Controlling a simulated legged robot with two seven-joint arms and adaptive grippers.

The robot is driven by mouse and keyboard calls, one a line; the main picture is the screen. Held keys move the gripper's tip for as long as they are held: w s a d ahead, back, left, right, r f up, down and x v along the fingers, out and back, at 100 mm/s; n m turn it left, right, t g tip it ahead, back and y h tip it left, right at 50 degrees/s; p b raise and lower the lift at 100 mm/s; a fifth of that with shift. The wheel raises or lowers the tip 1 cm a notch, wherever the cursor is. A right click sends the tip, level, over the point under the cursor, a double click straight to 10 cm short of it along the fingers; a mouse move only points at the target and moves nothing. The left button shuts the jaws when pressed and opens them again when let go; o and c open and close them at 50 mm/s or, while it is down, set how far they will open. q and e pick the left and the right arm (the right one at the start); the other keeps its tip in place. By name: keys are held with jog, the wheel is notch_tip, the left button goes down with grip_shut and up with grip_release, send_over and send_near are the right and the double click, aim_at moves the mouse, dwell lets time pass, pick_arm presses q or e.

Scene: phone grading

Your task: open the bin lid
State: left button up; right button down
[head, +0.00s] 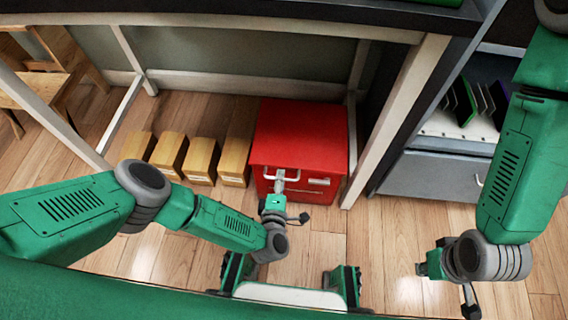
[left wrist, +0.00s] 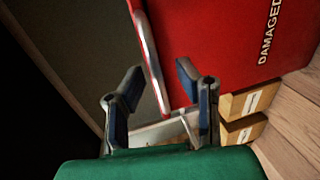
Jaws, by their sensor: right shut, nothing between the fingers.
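The red bin (head: 300,135) stands on the floor under the table, its flat red lid down. A pale handle (head: 290,173) runs along its front. In the left wrist view the bin's red face (left wrist: 220,40) reads "DAMAGED", and the handle (left wrist: 149,55) shows as a pale bar. My left gripper (head: 280,182) is at the bin's front by the handle. In the left wrist view its fingers (left wrist: 158,98) are apart, with the handle's near end in the gap between them; contact cannot be told. My right gripper (head: 420,268) is shut and empty, low over the floor at the right.
Several tan boxes (head: 203,158) stand left of the bin. A pale table leg (head: 395,115) rises right of it. A grey cabinet (head: 430,175) with a rack stands further right. A wooden chair (head: 45,65) is at the far left. Floor in front is clear.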

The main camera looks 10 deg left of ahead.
pick_arm(q)
jog(key=shift+w, duration=0.2)
jog(key=shift+w+d, duration=0.2)
jog(key=shift+d, duration=0.05)
pick_arm(e)
jog(key=shift+w+d+f, duration=0.1)
jog(key=shift+w+d, duration=0.15)
jog(key=shift+w, duration=0.15)
pick_arm(q)
grip_shut()
jog(key=shift+a, duration=0.15)
pick_arm(e)
jog(key=shift+a, duration=0.15)
